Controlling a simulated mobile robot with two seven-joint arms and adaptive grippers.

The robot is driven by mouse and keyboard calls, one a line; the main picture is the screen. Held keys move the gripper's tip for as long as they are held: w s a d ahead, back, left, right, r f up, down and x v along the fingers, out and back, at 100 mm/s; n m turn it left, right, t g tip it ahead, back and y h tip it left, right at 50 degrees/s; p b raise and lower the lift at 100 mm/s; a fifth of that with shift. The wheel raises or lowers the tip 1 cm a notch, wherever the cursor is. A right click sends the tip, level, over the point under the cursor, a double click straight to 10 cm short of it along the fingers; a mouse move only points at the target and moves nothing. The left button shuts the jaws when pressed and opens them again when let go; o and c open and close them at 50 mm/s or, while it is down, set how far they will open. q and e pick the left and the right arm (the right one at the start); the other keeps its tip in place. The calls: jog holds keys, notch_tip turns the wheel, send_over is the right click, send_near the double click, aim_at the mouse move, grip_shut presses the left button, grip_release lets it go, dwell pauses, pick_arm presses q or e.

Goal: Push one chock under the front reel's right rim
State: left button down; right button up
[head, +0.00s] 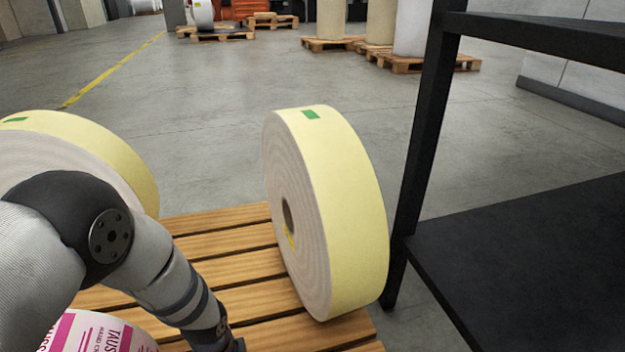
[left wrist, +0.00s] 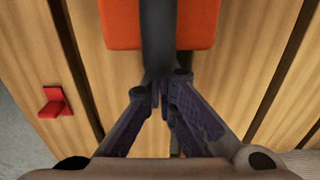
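In the head view a pale-yellow reel (head: 345,210) with a green tag stands upright on a slatted wooden pallet (head: 235,243). A second yellow reel (head: 105,145) is at the left, partly behind my left arm. I cannot tell which the task calls front. In the left wrist view my left gripper (left wrist: 161,88) has its fingers together around the end of a dark bar (left wrist: 158,35). The bar lies over an orange block (left wrist: 200,22); whether they are joined is unclear. A small red L-shaped piece, perhaps a chock (left wrist: 54,102), sits on a board at left. My right gripper is out of view.
A white roll with pink print (head: 95,335) is at the lower left. A black shelf frame (head: 425,130) stands close beside the right reel. Dark gaps separate the pallet boards. Open grey floor (head: 220,110) lies beyond, with loaded pallets (head: 330,43) at the back.

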pick_arm(q)
jog(key=shift+s+a+p, duration=0.2)
jog(key=shift+a, duration=0.4)
jog(key=shift+s+a+p, duration=0.15)
jog(key=shift+a, duration=0.4)
